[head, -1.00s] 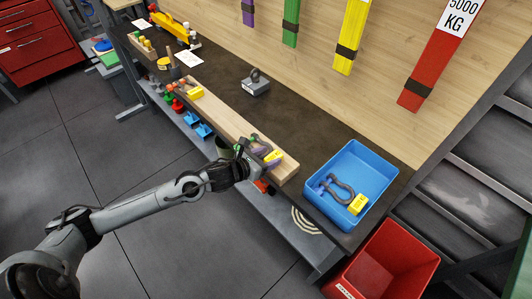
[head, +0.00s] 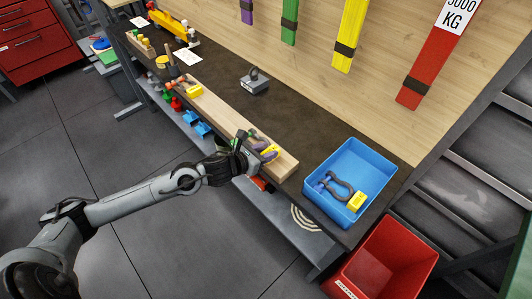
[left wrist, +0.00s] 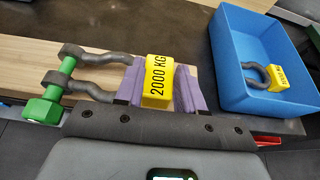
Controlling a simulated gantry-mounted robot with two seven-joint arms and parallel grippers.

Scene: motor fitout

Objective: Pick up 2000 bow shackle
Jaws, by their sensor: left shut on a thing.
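The bow shackle, with a grey bow, a green pin and a yellow tag reading 2000 KG (left wrist: 158,82), lies across the left wrist view. My left gripper (head: 257,150) is shut on the shackle, with purple finger pads (left wrist: 193,88) on either side of the tag. The fingers hide part of the bow. The shackle is over the board; any gap beneath it is hard to judge. My right gripper is not in view.
A blue bin (head: 352,168) holding another shackle with a yellow tag (head: 356,202) stands right of the board. A red bin (head: 388,262) is below it. A grey weight-like block (head: 254,86) sits behind the board. More shackles and tools lie at the far left.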

